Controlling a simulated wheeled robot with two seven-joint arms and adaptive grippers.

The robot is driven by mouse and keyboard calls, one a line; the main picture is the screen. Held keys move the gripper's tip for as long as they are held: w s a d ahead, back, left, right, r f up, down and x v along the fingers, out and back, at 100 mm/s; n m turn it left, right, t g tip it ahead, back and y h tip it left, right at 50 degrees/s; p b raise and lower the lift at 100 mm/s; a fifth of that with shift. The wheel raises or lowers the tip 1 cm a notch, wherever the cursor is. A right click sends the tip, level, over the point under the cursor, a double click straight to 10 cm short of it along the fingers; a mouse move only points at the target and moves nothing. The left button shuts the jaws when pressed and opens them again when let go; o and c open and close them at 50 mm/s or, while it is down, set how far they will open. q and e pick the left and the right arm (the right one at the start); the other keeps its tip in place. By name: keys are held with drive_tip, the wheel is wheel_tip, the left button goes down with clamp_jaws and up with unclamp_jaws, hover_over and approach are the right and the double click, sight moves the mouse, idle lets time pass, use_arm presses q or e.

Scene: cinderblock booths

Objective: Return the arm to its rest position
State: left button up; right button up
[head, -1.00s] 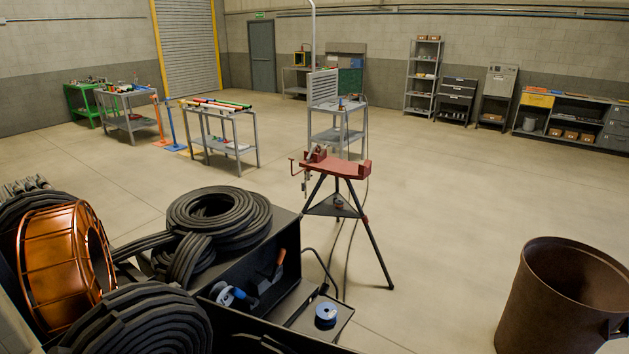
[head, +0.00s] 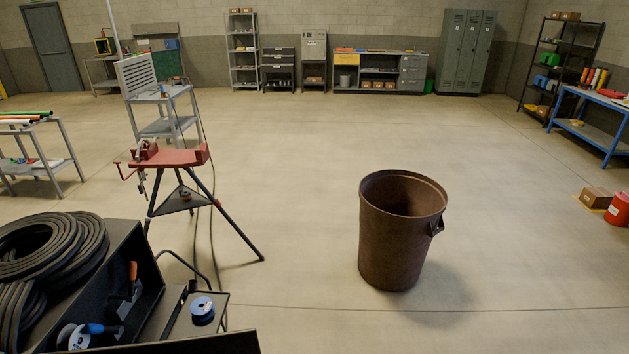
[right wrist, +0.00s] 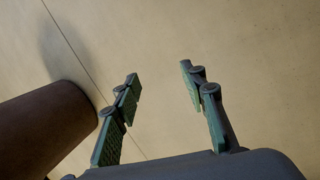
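My right gripper (right wrist: 160,88) shows in the right wrist view with its two green-padded fingers spread apart. Nothing is between them, only bare concrete floor beyond. A brown round bin (right wrist: 42,130) lies to the left of the fingers in that view, apart from them. Neither arm and neither gripper shows in the head view. My left gripper is in no view.
The brown bin (head: 390,240) stands upright on open floor. A red tripod vise (head: 172,158) stands left of it. A black toolbox (head: 120,255) with coiled hose (head: 45,245) fills the lower left. A blue bench (head: 590,125) stands far right. The middle floor is clear.

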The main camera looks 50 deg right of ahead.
drive_tip(key=a+f+y, duration=0.1)
drive_tip(key=a+f, duration=0.3)
drive_tip(key=a, duration=0.9)
drive_tip(key=a+f+m+y, duration=0.1)
drive_tip(key=a+f, duration=0.4)
drive_tip(key=a, duration=0.9)
drive_tip(key=s+a+f+m+y, duration=0.1)
drive_tip(key=a+f+y, duration=0.2)
drive_tip(key=a, duration=1.1)
drive_tip(key=shift+f, duration=0.85)
